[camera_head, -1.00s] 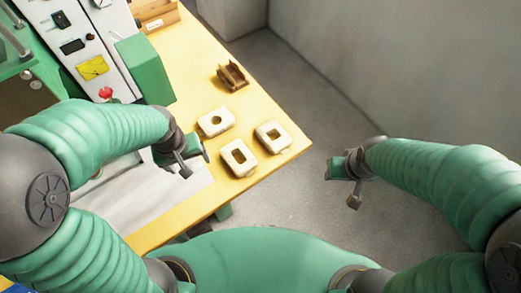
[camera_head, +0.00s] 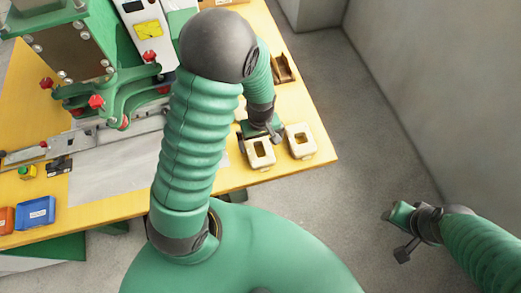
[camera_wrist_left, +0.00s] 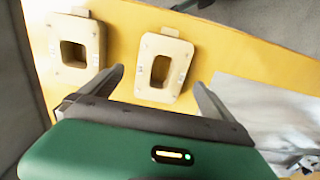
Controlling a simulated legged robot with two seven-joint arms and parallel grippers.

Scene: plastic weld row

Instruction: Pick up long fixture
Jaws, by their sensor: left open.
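Cream blocks with cut-out openings lie on the yellow table, and I cannot tell by name which is the long fixture. One block with a rectangular opening (camera_head: 260,153) lies just below my left gripper (camera_head: 260,135), and a similar block (camera_head: 300,142) lies to its right. In the left wrist view, my left gripper (camera_wrist_left: 157,80) is open and empty. One block (camera_wrist_left: 163,66) shows between and beyond its fingertips, and the other block (camera_wrist_left: 77,45) is outside them to the left. My right gripper (camera_head: 400,232) hangs over the floor; its jaw state is unclear.
A brown wooden holder (camera_head: 284,69) stands farther back near the table's right edge. A green machine (camera_head: 75,50) with red knobs stands at the left. A blue box (camera_head: 36,212) lies at the table's front left. Floor and wall are beyond the right edge.

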